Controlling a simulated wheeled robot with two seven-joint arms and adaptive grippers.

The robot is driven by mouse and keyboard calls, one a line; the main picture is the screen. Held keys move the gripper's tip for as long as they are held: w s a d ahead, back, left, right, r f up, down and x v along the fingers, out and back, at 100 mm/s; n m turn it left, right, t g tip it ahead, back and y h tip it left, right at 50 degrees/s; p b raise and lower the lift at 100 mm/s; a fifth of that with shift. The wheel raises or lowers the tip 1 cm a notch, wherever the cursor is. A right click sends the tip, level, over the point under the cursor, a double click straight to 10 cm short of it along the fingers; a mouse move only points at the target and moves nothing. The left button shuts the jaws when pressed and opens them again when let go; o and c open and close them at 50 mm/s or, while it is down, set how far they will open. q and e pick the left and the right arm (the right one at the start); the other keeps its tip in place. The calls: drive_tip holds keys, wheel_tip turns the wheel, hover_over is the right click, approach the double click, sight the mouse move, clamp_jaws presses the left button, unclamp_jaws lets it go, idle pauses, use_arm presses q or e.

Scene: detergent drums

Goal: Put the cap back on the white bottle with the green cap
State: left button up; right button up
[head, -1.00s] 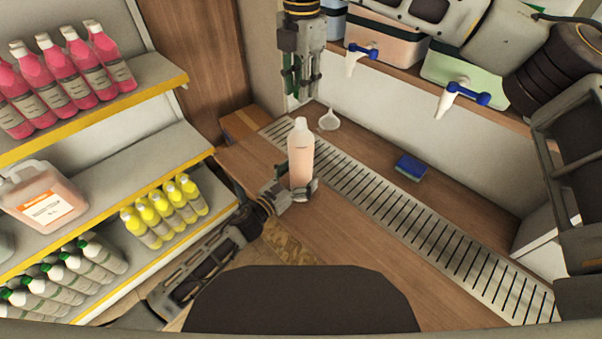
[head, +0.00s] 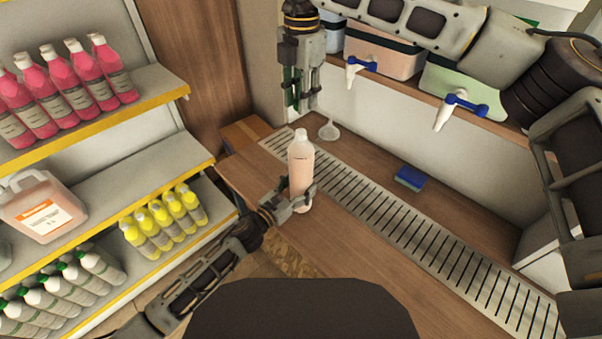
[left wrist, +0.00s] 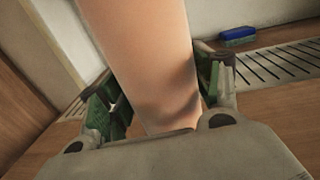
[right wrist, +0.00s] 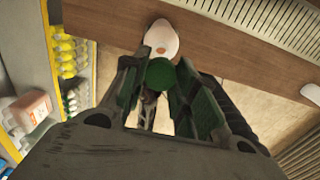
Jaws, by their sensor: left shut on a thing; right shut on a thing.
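The white bottle (head: 301,165), filled with something pinkish, stands upright on the wooden counter, its neck bare. My left gripper (head: 303,197) is shut around its lower body; the left wrist view shows the bottle wall (left wrist: 150,60) between the green-padded fingers. My right gripper (head: 297,105) is above and slightly behind the bottle in the head view, pointing down. In the right wrist view it is shut on the round green cap (right wrist: 160,75). The bottle's open mouth (right wrist: 161,49) shows just past the cap there, apart from it.
A slotted metal drain strip (head: 400,229) runs along the counter, with a white funnel (head: 328,131) and blue sponge (head: 410,178) near it. Drums with taps (head: 455,92) sit on the shelf above. Shelves at left hold pink bottles (head: 75,93) and yellow bottles (head: 165,217).

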hover_over(295, 145)
drive_tip(key=w+d, duration=0.1)
drive_tip(key=d, duration=0.1)
drive_tip(key=shift+a+f, duration=0.15)
drive_tip(key=shift+f, duration=1.1)
drive_tip(key=shift+a+f, duration=0.1)
drive_tip(key=shift+f, duration=1.1)
drive_tip(key=shift+f, duration=0.9)
drive_tip(key=shift+f, duration=0.5)
use_arm(q)
clamp_jaws()
use_arm(e)
drive_tip(key=shift+m, duration=2.1)
drive_tip(key=m, duration=0.4)
drive_tip(key=shift+a, duration=0.1)
drive_tip(key=shift+o, duration=0.2)
drive_tip(key=shift+s+a+m, duration=0.4)
drive_tip(key=shift+a+m, duration=0.15)
drive_tip(key=shift+m, duration=0.45)
use_arm(q)
drive_tip(key=shift+s, duration=0.1)
use_arm(e)
drive_tip(key=shift+s+a+f+m, duration=0.1)
drive_tip(key=shift+s+f+m, duration=0.1)
drive_tip(key=shift+m, duration=0.2)
